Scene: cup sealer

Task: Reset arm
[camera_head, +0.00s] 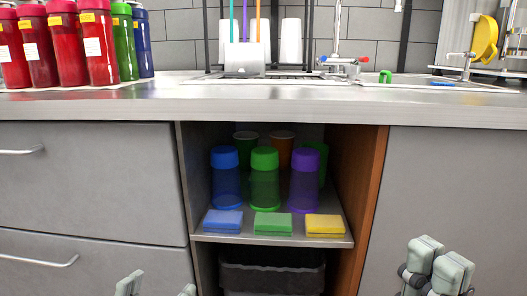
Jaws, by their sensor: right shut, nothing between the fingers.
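My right gripper (439,262) is at the bottom right, in front of the grey cabinet front. Its two pale fingers are together and hold nothing. My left gripper (158,288) shows only by its two fingertips at the bottom edge, left of the open cubby. The tips stand wide apart, with nothing visible between them. Most of the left gripper and both arms are out of the picture.
An open cubby under the steel counter (300,110) holds blue (225,180), green (265,182) and purple (303,182) cups on a shelf, with sponges in front. A black bin (272,272) is below. Bottles (98,50) stand on the counter at left.

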